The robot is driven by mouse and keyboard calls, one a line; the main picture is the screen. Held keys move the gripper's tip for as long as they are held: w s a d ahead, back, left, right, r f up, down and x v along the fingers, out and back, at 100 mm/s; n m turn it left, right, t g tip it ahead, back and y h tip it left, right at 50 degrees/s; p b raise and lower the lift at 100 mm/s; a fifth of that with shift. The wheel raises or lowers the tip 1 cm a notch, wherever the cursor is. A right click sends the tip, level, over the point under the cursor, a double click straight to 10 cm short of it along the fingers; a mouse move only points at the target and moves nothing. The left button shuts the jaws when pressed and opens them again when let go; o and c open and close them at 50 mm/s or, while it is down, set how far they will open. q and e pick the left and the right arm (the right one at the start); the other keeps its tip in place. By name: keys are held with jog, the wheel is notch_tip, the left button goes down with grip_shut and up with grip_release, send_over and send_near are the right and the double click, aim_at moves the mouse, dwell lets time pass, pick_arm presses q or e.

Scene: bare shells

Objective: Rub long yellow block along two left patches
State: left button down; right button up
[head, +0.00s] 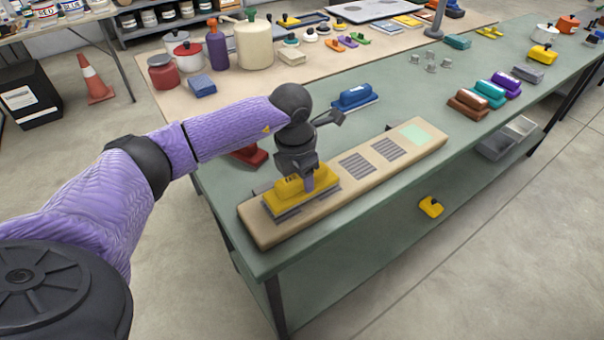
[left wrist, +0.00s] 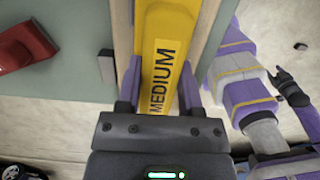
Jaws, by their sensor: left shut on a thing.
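The long yellow block (head: 288,188), lettered MEDIUM in the left wrist view (left wrist: 165,60), lies at the near left end of a tan board (head: 345,197) on the green bench. My left gripper (head: 309,180) is above it, shut on it with one finger on each side. Grey shows under and around the block's edges; how much of a patch it covers is hidden. Two striped grey patches (head: 358,163) and (head: 389,149) show bare to its right. A pale green patch (head: 416,134) is at the far end. A dark gripper, seemingly my right one (left wrist: 288,84), shows small in the left wrist view.
A blue block (head: 355,97) stands behind the board. A red block (head: 250,155) is behind my left wrist and also shows in the left wrist view (left wrist: 22,50). Brown, teal and purple blocks (head: 468,103) stand farther right. A yellow item (head: 431,207) lies below the bench top.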

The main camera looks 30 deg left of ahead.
pick_arm(q)
jog(key=shift+f+b, duration=0.35)
jog(key=shift+f, duration=0.25)
dwell(0.8)
